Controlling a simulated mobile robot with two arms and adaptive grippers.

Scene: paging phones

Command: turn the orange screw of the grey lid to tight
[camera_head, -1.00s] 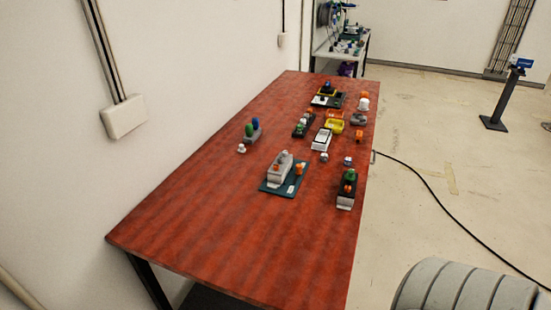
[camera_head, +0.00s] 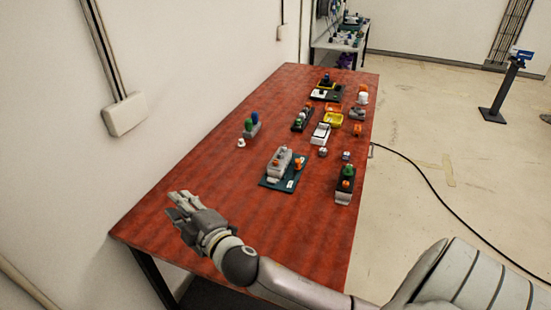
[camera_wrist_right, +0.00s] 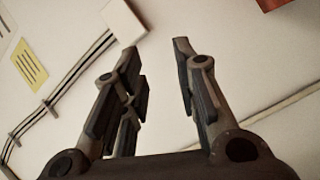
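A grey block-like part (camera_head: 280,164), which looks like the grey lid, sits on a dark teal mat (camera_head: 268,183) near the middle of the table. A small orange piece shows at its near end, and another orange piece (camera_head: 298,164) stands on the mat to its right. Which is the screw, and how far it is turned, is too small to tell. My right gripper (camera_head: 180,203) is over the table's near left part, well apart from the mat. In the right wrist view its fingers (camera_wrist_right: 156,52) are spread, with nothing between them. My left gripper is not in view.
Several parts and a yellow tray (camera_head: 334,118) crowd the far end. The near table (camera_head: 300,235) is clear.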

